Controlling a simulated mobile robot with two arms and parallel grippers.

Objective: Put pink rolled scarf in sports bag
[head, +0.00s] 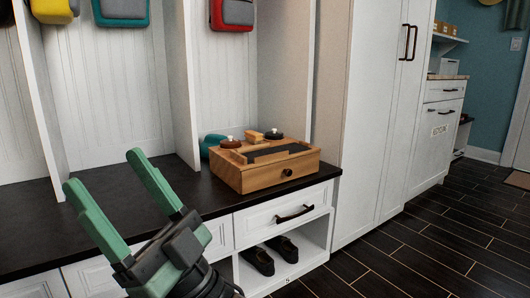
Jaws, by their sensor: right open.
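I see no pink rolled scarf in the head view. Nothing in it is clearly a sports bag; three bags hang in the cubbies, cut off by the top edge: a yellow and grey one (52,9), a teal one (121,11) and a red and grey one (232,14). My right gripper (104,171) is at the lower left, over the dark bench top (105,195). Its two green fingers are spread wide with nothing between them. My left gripper is out of view.
A wooden valet box (228,178) with small items on top stands at the bench's right end. A teal object (207,146) is partly hidden behind it. Dark shoes (257,261) lie in the open cubby below. Tall white cabinets (378,100) stand right; dark floor (420,245) is clear.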

